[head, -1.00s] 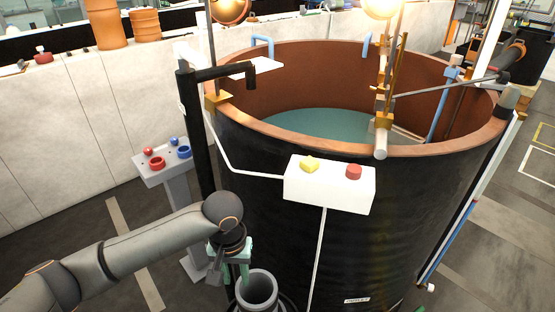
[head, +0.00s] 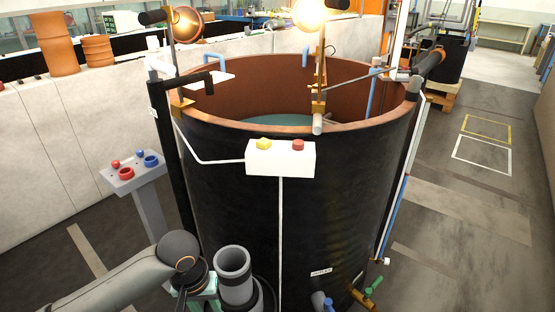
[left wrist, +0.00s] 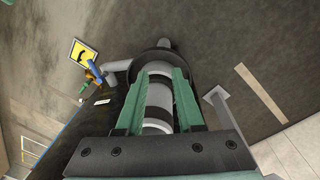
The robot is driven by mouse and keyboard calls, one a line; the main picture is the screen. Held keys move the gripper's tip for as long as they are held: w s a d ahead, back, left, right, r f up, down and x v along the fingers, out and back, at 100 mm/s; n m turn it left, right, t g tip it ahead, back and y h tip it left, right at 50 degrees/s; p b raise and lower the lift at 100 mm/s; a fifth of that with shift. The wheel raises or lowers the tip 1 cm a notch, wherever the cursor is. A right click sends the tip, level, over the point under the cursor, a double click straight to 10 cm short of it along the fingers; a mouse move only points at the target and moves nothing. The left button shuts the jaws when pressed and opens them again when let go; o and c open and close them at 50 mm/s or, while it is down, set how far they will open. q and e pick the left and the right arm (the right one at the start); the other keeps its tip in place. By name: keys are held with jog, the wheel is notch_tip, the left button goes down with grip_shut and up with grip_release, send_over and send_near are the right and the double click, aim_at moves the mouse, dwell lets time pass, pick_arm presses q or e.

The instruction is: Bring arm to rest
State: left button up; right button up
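My left gripper (left wrist: 164,100) shows two green fingers standing apart in the left wrist view. In the head view my left arm comes in at the lower left, and the gripper (head: 198,292) is partly hidden behind its own wrist. It is just left of an upright grey pipe (head: 234,274) beside the tank. In the left wrist view a grey and white pipe (left wrist: 158,113) shows between and beyond the fingers; I cannot tell whether they touch it. My right gripper is not in view.
A big black tank (head: 250,225) with a copper rim fills the middle. A white box (head: 280,158) with yellow and red buttons is on its front. A grey pedestal (head: 146,200) with red and blue knobs stands left. Green and blue valve handles (head: 372,287) are low right. The right floor is open.

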pick_arm(q)
jog(key=s+d+f+m+t+h+p, duration=0.25)
jog(key=d+f+t+h, duration=0.2)
jog(key=d, duration=0.35)
jog(key=s+a+f+t+y+p, duration=0.2)
jog(key=s+a+t+p, duration=0.2)
jog(key=s+a, duration=0.5)
jog(key=shift+s+a+f+y, duration=0.25)
jog(key=shift+a+y, duration=0.1)
jog(key=shift+a, duration=0.3)
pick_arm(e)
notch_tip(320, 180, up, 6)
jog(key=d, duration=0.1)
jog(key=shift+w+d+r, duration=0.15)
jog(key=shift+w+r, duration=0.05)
pick_arm(q)
jog(key=shift+m+t, duration=0.25)
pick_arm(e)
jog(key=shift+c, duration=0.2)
